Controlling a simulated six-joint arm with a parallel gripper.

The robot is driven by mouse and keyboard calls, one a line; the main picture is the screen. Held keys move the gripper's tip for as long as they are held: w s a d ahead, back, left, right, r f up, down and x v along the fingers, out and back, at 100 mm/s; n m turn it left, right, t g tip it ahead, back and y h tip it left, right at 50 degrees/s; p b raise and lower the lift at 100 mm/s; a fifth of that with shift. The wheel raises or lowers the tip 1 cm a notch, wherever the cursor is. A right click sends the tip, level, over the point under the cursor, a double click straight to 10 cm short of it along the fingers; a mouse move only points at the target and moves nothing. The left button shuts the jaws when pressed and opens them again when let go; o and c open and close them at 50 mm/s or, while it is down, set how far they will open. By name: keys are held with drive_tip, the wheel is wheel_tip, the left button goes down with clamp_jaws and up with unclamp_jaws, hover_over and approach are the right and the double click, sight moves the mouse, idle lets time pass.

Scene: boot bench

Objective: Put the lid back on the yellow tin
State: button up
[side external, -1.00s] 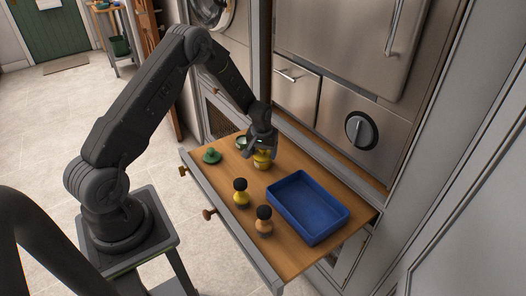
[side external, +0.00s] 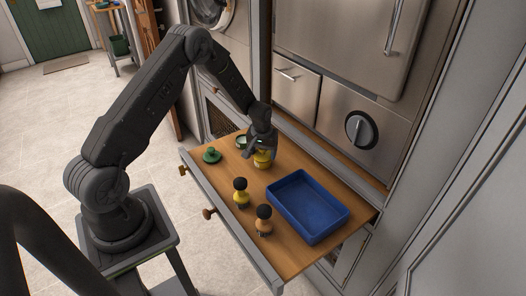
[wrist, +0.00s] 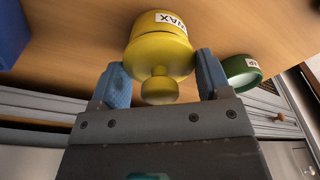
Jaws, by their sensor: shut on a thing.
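The yellow tin (side external: 263,163) stands on the wooden drawer top, below my gripper (side external: 261,150). In the wrist view the tin (wrist: 160,20) shows a white label reading WAX. The yellow lid (wrist: 158,60), with a round knob (wrist: 158,90), is over the tin's mouth and looks level. Whether it is fully seated I cannot tell. My gripper (wrist: 161,82) is shut on the lid, with a blue pad at each side of it. In the side view my fingers hide most of the lid.
A green tin (side external: 241,142) stands close beside, with a green knobbed lid (side external: 212,156) lying to its left. Yellow (side external: 241,195) and orange (side external: 264,224) dark-topped items stand nearer the front. A blue tray (side external: 318,230) sits at right, apparently empty.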

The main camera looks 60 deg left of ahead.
drive_tip(key=o, duration=1)
drive_tip(key=shift+c, duration=0.2)
drive_tip(key=shift+r, duration=3.5)
clamp_jaws()
drive_tip(key=shift+f, duration=0.45)
